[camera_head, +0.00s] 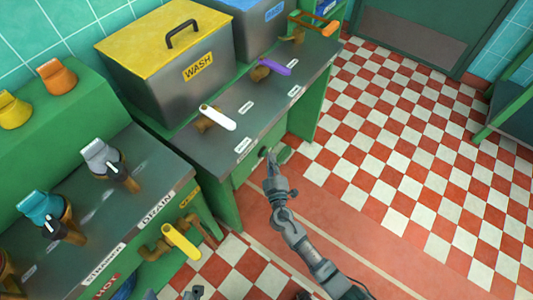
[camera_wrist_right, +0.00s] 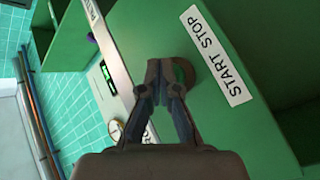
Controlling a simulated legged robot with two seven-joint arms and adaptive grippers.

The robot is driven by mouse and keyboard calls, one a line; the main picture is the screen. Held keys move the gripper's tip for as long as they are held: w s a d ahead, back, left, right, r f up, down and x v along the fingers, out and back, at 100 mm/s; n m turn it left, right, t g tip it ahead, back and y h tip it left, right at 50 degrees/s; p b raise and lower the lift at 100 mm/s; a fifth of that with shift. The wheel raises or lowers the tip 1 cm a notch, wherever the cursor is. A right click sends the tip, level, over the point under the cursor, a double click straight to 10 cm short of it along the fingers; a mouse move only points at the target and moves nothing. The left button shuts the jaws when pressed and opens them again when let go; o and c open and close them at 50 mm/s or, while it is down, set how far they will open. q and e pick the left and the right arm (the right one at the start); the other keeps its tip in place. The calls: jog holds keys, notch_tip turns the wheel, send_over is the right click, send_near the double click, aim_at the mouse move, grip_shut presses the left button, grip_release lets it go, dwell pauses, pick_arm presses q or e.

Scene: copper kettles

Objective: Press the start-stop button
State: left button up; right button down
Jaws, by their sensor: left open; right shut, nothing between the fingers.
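A white START STOP label (camera_wrist_right: 216,56) is on the green front panel in the right wrist view. In the head view, my right gripper (camera_head: 271,158) reaches the green front of the counter below the wash tank. Only the grey tips of my left gripper (camera_head: 194,293) show at the bottom edge; it is open.
The grey counter (camera_head: 262,112) carries a wash tank (camera_head: 165,70) with a yellow lid and white, purple and orange handles. A nearer counter at left has several taps and a yellow handle (camera_head: 181,242) on a copper pipe. The checkered floor (camera_head: 400,150) at right is clear.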

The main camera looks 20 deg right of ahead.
dwell(0.3)
jog(key=shift+s+d, duration=0.55)
jog(key=shift+s, duration=0.15)
jog(key=s+d, duration=0.3)
jog(key=s, duration=0.1)
jog(key=shift+s+d, duration=0.35)
dwell(0.3)
